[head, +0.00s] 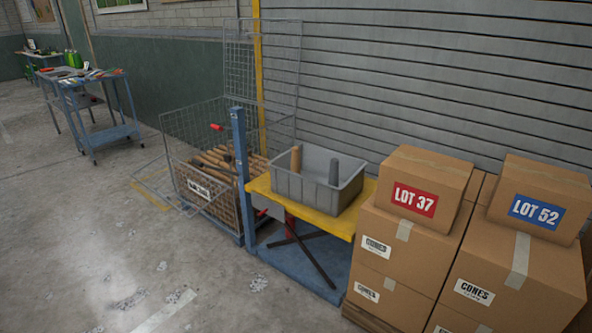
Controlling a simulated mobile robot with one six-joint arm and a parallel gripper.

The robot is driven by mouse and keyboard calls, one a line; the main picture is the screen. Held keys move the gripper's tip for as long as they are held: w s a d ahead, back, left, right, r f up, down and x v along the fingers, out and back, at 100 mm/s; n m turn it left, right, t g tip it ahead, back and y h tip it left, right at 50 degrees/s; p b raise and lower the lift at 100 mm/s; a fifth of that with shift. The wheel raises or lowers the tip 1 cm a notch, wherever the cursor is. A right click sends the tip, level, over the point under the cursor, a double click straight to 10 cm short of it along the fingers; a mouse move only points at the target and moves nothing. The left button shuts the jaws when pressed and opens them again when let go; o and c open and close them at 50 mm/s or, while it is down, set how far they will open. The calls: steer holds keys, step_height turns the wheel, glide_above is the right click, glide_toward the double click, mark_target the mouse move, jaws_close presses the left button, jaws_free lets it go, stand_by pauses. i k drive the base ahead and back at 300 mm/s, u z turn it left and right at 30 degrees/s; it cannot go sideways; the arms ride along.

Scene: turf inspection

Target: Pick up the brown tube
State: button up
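A brown tube (296,159) stands upright in a grey plastic bin (309,190), toward its left side, its lower end hidden by the bin wall. A grey tube (333,171) stands upright in the same bin, to the right of the brown one and apart from it. The bin rests on a yellow-topped stand (337,225). More brown, rod-like pieces (222,158) lie heaped in a box inside a wire cage to the left. My gripper is not in view.
The wire cage (185,127) has a blue post (239,165) beside the stand. Stacked cartons (405,240) crowd the right side, and a slatted shutter (430,70) stands behind. A blue cart (100,110) is far left. The concrete floor (80,220) at front left is clear.

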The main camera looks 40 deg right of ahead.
mark_target(295, 159)
steer(key=z, duration=0.35)
steer(key=i, duration=1.4)
steer(key=u, duration=0.3)
